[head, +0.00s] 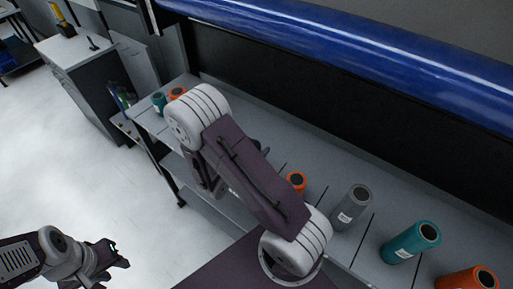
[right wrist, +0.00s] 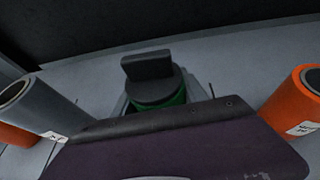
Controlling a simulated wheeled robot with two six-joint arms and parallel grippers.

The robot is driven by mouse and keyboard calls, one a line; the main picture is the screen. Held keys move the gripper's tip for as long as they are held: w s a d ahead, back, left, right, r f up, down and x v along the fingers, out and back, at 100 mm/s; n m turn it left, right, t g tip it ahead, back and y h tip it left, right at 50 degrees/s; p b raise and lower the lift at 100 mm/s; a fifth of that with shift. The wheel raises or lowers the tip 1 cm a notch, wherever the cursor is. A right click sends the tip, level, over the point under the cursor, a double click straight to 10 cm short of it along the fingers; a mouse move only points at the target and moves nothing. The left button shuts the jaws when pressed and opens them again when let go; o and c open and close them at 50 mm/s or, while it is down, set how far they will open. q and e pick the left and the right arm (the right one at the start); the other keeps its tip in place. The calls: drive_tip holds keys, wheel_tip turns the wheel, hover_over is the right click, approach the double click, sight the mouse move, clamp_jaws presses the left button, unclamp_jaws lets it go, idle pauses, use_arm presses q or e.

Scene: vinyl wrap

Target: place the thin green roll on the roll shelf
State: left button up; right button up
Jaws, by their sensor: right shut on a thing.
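The green roll (right wrist: 158,104) shows in the right wrist view as a short band of green below a dark gripper part. My right gripper (right wrist: 150,72) is shut on it, between a grey roll and an orange roll. The roll's lower part is hidden by my purple arm link, so I cannot tell whether it touches the shelf. In the head view my right arm hides the green roll and most of that gripper. The roll shelf (head: 352,249) runs along the wall below. My left gripper (head: 115,256) is open and empty over the floor at lower left.
A grey roll (head: 351,206), a teal roll (head: 411,242) and an orange roll (head: 468,279) stand on the shelf at right. Another orange roll (head: 296,182) shows beside my arm. Small teal (head: 158,102) and orange (head: 177,92) rolls stand at the far end. A large blue roll (head: 350,50) hangs above.

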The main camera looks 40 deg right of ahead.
drive_tip(key=shift+f, duration=0.1)
drive_tip(key=o, duration=1.3)
drive_tip(key=shift+s, duration=0.1)
drive_tip(key=shift+o, duration=1)
drive_tip(key=shift+a, duration=0.1)
